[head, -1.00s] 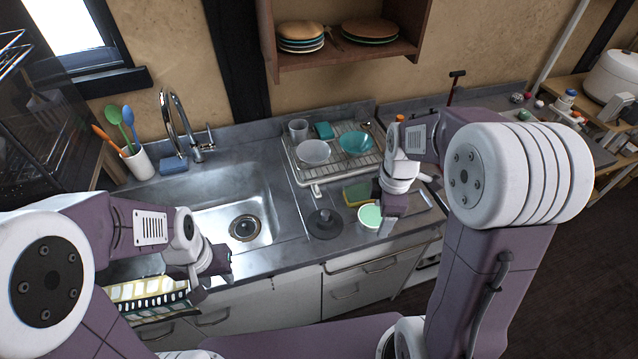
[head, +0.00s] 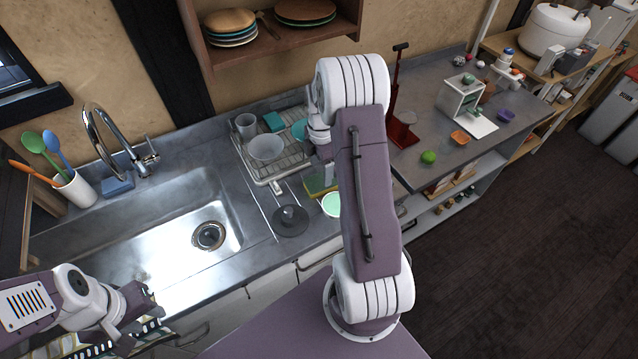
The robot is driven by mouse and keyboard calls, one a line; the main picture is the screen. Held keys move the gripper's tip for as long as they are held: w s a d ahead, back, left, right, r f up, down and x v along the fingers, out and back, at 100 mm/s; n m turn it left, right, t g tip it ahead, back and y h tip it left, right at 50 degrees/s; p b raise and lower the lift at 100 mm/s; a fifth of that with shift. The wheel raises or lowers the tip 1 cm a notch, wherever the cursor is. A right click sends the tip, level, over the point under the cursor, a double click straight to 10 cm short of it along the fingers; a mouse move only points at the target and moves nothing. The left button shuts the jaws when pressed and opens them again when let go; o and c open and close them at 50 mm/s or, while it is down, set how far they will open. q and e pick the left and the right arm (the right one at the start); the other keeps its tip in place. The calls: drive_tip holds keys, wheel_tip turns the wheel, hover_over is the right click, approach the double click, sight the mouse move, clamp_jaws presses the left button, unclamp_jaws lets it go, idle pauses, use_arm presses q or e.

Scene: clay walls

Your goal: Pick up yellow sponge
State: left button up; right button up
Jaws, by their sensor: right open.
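The yellow sponge (head: 317,187), with a green side, lies on the counter in front of the dish rack, partly hidden by my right arm. A mint-green and white cup (head: 331,203) stands just in front of it. My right gripper (head: 326,158) is above and close behind the sponge, at the rack's right side. Its fingertips are mostly hidden by the wrist and forearm; it is open, and nothing shows in it. My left gripper (head: 138,302) is low at the left, over the sink's front edge; its jaws are too unclear to read.
The dish rack (head: 262,168) holds bowls, a cup and a teal item. A dark round lid (head: 290,219) lies left of the mint cup. The sink (head: 170,230) is empty, with a blue sponge (head: 117,187) by the faucet. A green apple (head: 428,157) sits on the right counter.

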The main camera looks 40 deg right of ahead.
sight(321, 181)
wheel_tip(321, 181, down, 4)
drive_tip(key=shift+f, duration=0.15)
drive_tip(key=shift+w+f, duration=0.1)
drive_tip(key=shift+f, duration=0.4)
drive_tip(key=shift+r, duration=0.1)
drive_tip(key=shift+c, duration=0.9)
drive_tip(key=c, duration=0.9)
drive_tip(key=r, duration=0.4)
drive_tip(key=shift+s+d+r, duration=0.2)
drive_tip(key=shift+s+r, duration=0.1)
drive_tip(key=s+d+r, duration=0.4)
drive_tip(key=s+r, duration=0.2)
drive_tip(key=s, duration=0.4)
drive_tip(key=shift+d+r, duration=0.15)
drive_tip(key=shift+r, duration=0.05)
drive_tip(key=shift+s, duration=0.1)
